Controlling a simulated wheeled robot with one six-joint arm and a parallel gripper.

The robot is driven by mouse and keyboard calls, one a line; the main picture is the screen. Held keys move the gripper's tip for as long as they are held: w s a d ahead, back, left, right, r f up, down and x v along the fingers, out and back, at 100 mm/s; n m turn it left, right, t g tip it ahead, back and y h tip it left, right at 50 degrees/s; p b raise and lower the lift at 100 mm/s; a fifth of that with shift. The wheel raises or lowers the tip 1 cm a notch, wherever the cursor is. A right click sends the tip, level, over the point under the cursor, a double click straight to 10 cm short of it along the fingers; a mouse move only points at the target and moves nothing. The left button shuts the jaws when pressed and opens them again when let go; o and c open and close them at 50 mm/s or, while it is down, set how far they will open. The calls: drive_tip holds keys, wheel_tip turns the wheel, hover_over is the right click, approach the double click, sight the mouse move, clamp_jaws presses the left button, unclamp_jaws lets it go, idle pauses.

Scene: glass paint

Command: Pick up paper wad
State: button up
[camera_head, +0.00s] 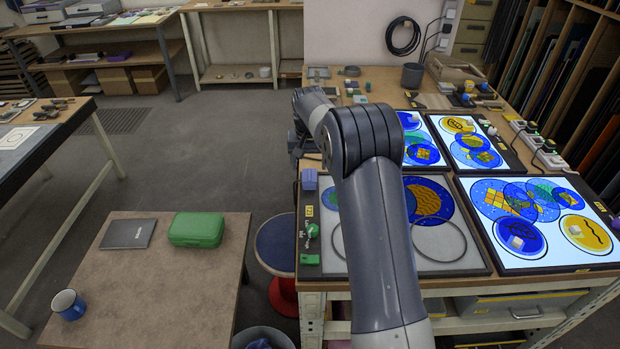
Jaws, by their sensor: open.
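Several small whitish lumps lie on the lit glass-paint panels on the right workbench. One pale lump (516,242) lies on the blue disc of the near right panel, and another pale lump (574,230) lies on the yellow disc beside it. They are too small for me to tell whether either is a paper wad. My arm rises from the bottom centre and bends over the bench's left side. Its far end points away at the bench's left edge, and I cannot make out the gripper's fingers there. My arm hides part of the near left panel (462,266).
A low table (160,300) at left holds a green case (196,230), a grey laptop-like slab (128,233) and a blue mug (68,304). A round stool (276,245) and a bin (262,336) stand between it and the workbench. Open floor lies behind the low table.

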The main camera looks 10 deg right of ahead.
sight(310, 175)
drive_tip(key=shift+w+d+f+p, duration=0.15)
drive_tip(key=shift+f+p, duration=0.1)
drive_tip(key=shift+f, duration=0.6)
drive_tip(key=shift+w+a+f+p, duration=0.1)
drive_tip(key=shift+f+p, duration=0.2)
drive_tip(key=shift+f, duration=0.6)
drive_tip(key=shift+w+d+f+p, duration=0.15)
drive_tip(key=shift+f+p, duration=0.1)
drive_tip(key=shift+f, duration=0.6)
drive_tip(key=c, duration=1.1)
